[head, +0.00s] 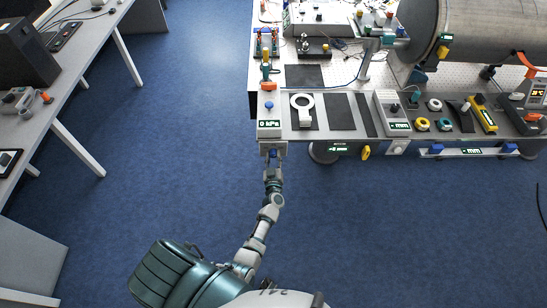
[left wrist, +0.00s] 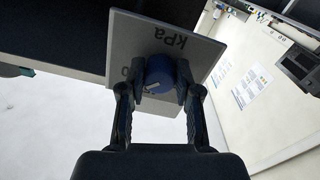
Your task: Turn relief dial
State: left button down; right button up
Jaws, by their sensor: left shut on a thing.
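The relief dial is a round blue knob (left wrist: 160,74) with a pale pointer mark, on a grey panel (left wrist: 200,45) lettered "kPa" in the left wrist view. My left gripper (left wrist: 158,85) has its two fingers on either side of the knob and is shut on it. In the head view my left gripper (head: 272,165) reaches the front left corner of the table, just below a display (head: 269,124) that reads "0 kPa". The blue knob shows there only as a small patch (head: 272,153). My right gripper is not in view.
The pipe test table (head: 350,131) carries a large metal cylinder (head: 465,30), a white ring (head: 302,106), dark mats and several tools. A side desk (head: 85,62) stands at the left. The blue floor (head: 195,110) between them is clear.

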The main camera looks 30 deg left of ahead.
pick_arm(q)
jog(key=n, duration=0.3)
jog(key=shift+n, duration=0.4)
jog(key=n+b, duration=0.1)
jog(key=n, duration=0.3)
jog(key=shift+n+b, duration=0.3)
jog(key=shift+n, duration=0.5)
jog(key=c, duration=0.8)
grip_release()
jog(key=shift+a, duration=0.1)
jog(key=shift+s, duration=0.1)
jog(key=v, duration=1.2)
